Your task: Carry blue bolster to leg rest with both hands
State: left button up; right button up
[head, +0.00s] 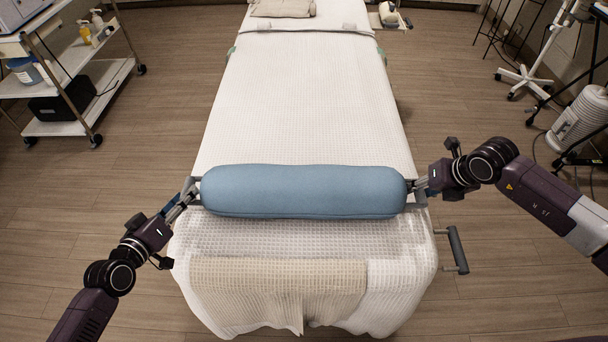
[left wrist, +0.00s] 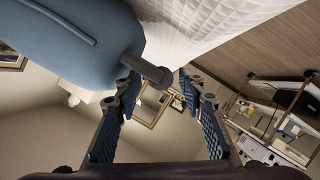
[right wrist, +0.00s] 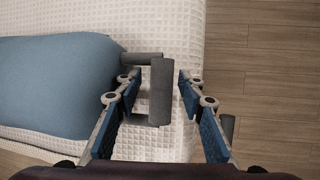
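The blue bolster (head: 303,191) lies crosswise over the lower part of the white-covered bed (head: 303,110). A grey handle sticks out at each end. My left gripper (head: 190,193) is at the left end; in the left wrist view its fingers (left wrist: 160,78) stand apart around the grey handle (left wrist: 153,72). My right gripper (head: 418,187) is at the right end; in the right wrist view its fingers (right wrist: 158,78) are spread on both sides of the handle bar (right wrist: 161,92), with a gap on the right. I cannot tell which part is the leg rest.
A beige towel (head: 278,285) covers the bed's foot end. A grey side handle (head: 457,250) juts from the bed's right side. A white trolley (head: 75,100) stands at the left, and a white cylindrical unit (head: 580,118) at the right. A pillow (head: 283,8) lies at the far end.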

pick_arm(q)
jog(key=v, duration=1)
pick_arm(e)
jog(key=v, duration=1.2)
